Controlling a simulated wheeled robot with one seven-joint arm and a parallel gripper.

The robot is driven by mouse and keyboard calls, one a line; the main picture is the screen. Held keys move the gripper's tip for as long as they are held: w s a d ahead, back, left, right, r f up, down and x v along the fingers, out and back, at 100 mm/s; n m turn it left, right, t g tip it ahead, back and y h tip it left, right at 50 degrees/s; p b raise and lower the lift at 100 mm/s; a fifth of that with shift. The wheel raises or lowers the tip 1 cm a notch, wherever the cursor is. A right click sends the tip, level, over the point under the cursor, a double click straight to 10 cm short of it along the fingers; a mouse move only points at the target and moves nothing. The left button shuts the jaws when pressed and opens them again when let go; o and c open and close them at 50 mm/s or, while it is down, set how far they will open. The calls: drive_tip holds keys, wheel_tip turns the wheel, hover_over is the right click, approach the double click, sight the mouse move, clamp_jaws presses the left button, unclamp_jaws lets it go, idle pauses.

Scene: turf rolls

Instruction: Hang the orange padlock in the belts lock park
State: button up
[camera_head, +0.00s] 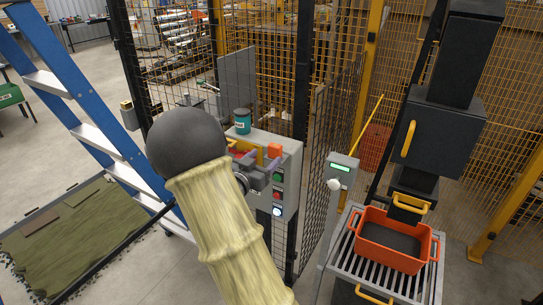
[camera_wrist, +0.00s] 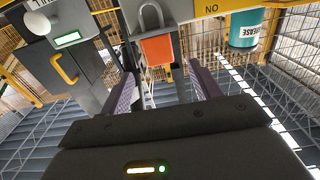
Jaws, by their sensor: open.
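The orange padlock (camera_wrist: 157,50) shows in the wrist view with its grey shackle at the top. It lies ahead of and between the fingers of my gripper (camera_wrist: 161,75), which are spread apart. I cannot tell how far beyond the fingertips it is. In the head view the padlock (camera_head: 274,149) is a small orange block at the top of the grey control box, beside my gripper (camera_head: 263,173). My arm partly hides that area. No lock park labelled for belts is readable. A yellow panel with the letters "NO" (camera_wrist: 210,9) is behind the padlock.
A grey control box (camera_head: 287,165) carries coloured buttons. Mesh fencing is close on the right. A blue ladder (camera_head: 85,85) stands left.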

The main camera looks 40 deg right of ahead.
drive_tip(key=b+v, duration=0.1)
drive_tip(key=v, duration=0.7)
drive_tip(key=shift+a+b, duration=0.2)
drive_tip(key=shift+b, duration=0.15)
idle(0.4)
drive_tip(key=w+a+f+n+t+y, duration=0.1)
drive_tip(key=a+f+n+y, duration=0.3)
drive_tip(key=a+y, duration=0.3)
drive_tip(key=a+f+n+t+y, duration=0.1)
drive_tip(key=a+f+n+y, duration=0.3)
drive_tip(key=a+y, duration=0.3)
drive_tip(key=s+a+f+n+g+y, duration=0.1)
drive_tip(key=s+a+n+g, duration=0.1)
drive_tip(key=s, duration=0.5)
drive_tip(key=s+a+f+n+g+y, duration=0.1)
drive_tip(key=s+a+f+n+g, duration=0.1)
drive_tip(key=s, duration=0.6)
drive_tip(key=shift+a+n+g+y, duration=0.35)
drive_tip(key=shift+n+g, duration=0.35)
drive_tip(key=shift+g, duration=0.5)
